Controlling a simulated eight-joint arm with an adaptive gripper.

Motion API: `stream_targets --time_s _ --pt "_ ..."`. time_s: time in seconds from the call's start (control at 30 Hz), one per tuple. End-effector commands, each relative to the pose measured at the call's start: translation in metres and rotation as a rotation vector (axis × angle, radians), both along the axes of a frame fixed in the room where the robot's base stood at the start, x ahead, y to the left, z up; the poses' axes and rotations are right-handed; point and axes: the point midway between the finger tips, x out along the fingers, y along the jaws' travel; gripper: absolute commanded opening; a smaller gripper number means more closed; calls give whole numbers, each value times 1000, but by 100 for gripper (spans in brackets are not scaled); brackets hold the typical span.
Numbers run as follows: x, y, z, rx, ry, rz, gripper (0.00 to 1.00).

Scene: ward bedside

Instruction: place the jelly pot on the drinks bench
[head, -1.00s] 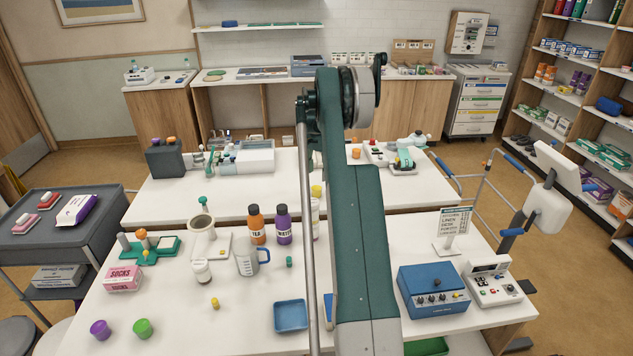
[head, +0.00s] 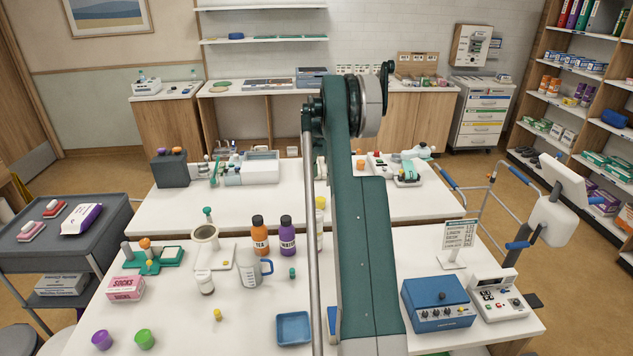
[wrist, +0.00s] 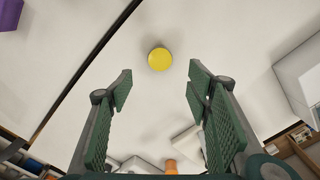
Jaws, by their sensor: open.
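A small round yellow pot (wrist: 159,60), which I take for the jelly pot, stands on a white top in the wrist view. In the head view the yellow pot (head: 321,202) shows just left of my arm, partly hidden by it, near the front edge of the far white table (head: 270,205). My gripper (wrist: 158,80) is open and empty, its green-padded fingers apart. The pot appears beyond the fingertips, roughly centred between them, not touched. The head view hides the gripper behind my arm. No label shows which surface is the drinks bench; the near white table (head: 230,325) holds drink bottles.
Orange (head: 260,235) and purple (head: 286,235) bottles and a jug (head: 250,270) stand on the near table, left of my arm. A blue tray (head: 293,328) lies in front. A blue box (head: 438,302) is at right. A dark gap separates the tables.

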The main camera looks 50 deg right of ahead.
Motion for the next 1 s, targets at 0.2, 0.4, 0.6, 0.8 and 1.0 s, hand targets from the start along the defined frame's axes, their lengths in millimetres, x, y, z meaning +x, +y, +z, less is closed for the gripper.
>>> stream_targets --time_s 0.2,0.4,0.6,0.8,1.0 --pt "0 0 0 0 0 1 49" --pt "4 10 9 -5 -5 17 49" --pt "14 42 35 -19 -19 72 49" --pt "24 91 72 -43 -42 154 49" --pt "30 144 108 -69 -66 244 49"
